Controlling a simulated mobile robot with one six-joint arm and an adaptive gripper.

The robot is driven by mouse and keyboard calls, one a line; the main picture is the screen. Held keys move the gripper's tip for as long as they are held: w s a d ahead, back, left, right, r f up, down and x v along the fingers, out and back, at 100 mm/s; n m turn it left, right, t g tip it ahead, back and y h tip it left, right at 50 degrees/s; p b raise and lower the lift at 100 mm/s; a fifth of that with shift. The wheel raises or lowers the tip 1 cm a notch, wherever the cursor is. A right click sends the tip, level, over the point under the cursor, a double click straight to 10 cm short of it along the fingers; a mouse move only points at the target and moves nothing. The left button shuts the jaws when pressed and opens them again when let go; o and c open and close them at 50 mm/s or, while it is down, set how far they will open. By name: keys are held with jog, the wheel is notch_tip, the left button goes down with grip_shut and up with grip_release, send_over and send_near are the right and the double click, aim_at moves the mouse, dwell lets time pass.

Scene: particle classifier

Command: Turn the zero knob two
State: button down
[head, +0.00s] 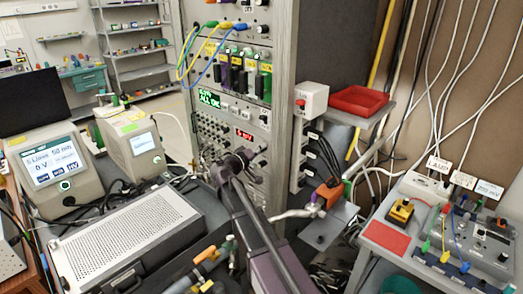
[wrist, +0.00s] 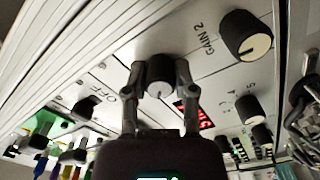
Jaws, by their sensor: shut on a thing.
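In the wrist view, my gripper (wrist: 160,88) is shut on a small black knob with a pale grey face (wrist: 160,75), one finger on each side. I take this for the zero knob two, but no label for it is readable. The knob sits on a pale rack panel. In the head view, my gripper (head: 240,156) reaches the front of the instrument rack (head: 284,100), below the red display. My arm and gripper hide the knob there.
A larger knob marked GAIN 2 (wrist: 246,36) is close by at the upper right, and more black knobs (wrist: 250,109) sit below it. A red display (wrist: 206,118) is behind my right finger. Patch cables (head: 200,52) hang higher on the rack.

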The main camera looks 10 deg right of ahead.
jog(key=shift+w+a+n, duration=0.1)
jog(key=shift+w+n, duration=0.05)
jog(key=shift+n, duration=0.75)
jog(key=c, duration=0.7)
grip_release()
jog(key=v, duration=1.2)
